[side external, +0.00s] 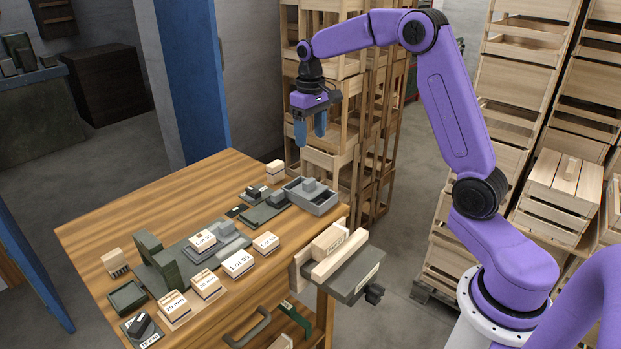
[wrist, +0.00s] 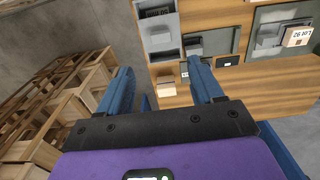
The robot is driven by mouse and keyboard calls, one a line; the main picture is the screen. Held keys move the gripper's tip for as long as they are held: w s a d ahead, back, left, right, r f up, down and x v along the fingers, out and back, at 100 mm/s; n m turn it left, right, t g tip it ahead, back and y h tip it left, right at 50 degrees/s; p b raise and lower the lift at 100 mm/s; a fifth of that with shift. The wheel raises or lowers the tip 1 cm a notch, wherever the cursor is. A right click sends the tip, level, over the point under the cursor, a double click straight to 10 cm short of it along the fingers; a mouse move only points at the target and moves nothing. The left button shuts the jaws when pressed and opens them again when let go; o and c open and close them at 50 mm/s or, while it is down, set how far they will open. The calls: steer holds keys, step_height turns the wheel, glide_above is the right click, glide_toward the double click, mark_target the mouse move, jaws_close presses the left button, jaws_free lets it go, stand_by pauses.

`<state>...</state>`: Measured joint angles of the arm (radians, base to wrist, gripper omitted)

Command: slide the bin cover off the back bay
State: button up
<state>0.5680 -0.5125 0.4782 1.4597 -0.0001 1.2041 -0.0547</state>
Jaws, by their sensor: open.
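A grey bin (side external: 322,208) stands at the back right corner of the table, with low walls and divided bays. A grey raised block, apparently the handle of the bin cover (side external: 310,186), shows on it. In the wrist view the bin (wrist: 139,37) is at the upper middle, with a grey block (wrist: 160,38) on it and an open dark bay nearby; the cover's edges are hard to make out. My gripper (side external: 310,130) is open and empty, high above the bin's corner of the table. Its blue fingers (wrist: 160,85) are spread apart in the wrist view.
Small labelled boxes (side external: 238,262), grey fixtures (side external: 150,262) and trays spread over the wooden table (side external: 110,225). A small wooden box (side external: 275,167) stands close behind the bin. A vise (side external: 340,262) juts from the right edge. Wooden crate racks (side external: 335,165) rise behind the table.

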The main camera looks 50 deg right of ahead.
mark_target(310, 181)
step_height(310, 181, down, 14)
steer(key=shift+r, duration=0.1)
stand_by(0.4)
